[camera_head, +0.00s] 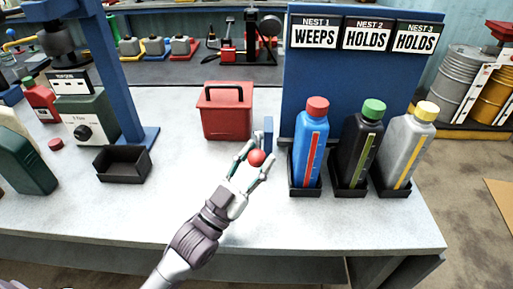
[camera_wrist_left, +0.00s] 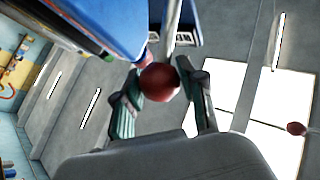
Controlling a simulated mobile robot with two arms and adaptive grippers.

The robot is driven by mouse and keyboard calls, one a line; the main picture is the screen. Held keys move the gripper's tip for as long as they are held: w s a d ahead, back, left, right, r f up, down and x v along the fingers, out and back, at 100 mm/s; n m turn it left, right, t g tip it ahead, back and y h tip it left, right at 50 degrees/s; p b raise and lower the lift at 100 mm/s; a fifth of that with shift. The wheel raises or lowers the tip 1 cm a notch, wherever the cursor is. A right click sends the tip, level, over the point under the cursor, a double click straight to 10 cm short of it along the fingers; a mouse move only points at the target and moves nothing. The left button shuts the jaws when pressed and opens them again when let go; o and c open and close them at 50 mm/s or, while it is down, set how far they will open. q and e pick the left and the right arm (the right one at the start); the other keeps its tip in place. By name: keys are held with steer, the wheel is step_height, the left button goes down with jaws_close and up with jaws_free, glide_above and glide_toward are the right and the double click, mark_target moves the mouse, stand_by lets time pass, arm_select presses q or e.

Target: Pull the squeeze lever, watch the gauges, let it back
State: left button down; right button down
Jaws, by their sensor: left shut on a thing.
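The squeeze lever's red ball knob (camera_head: 256,158) sits between the fingers of my left gripper (camera_head: 259,152), in front of a small blue post (camera_head: 268,134). The left gripper is shut on this knob; the knob also shows between the fingertips in the left wrist view (camera_wrist_left: 159,82). Three bottles stand upright to the right: a blue one (camera_head: 301,147) with a red strip, a black one (camera_head: 356,140) with a green strip and a grey one (camera_head: 395,140) with a yellow strip. The strips look like level gauges. The right gripper is out of view.
A blue panel (camera_head: 350,75) behind the bottles carries signs reading WEEPS, HOLDS and HOLDS. A red box with a black handle (camera_head: 227,118) stands behind the gripper. A black tray (camera_head: 122,177) and a blue press frame (camera_head: 105,75) are at left. The front worktop is clear.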

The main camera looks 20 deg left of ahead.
arm_select(q)
steer(key=shift+s+d+f, duration=0.1)
steer(key=shift+s+f, duration=0.1)
steer(key=shift+f, duration=0.75)
steer(key=c, duration=0.7)
jaws_free()
steer(key=shift+r, duration=0.2)
steer(key=shift+s+f, duration=0.2)
steer(key=s+a, duration=0.1)
steer(key=s, duration=0.2)
steer(key=s+a, duration=0.2)
steer(key=s, duration=0.2)
steer(key=s+a, duration=0.2)
steer(key=s, duration=0.2)
steer(key=shift+s+a+f, duration=0.1)
steer(key=shift+s+a, duration=0.1)
steer(key=shift+s, duration=0.05)
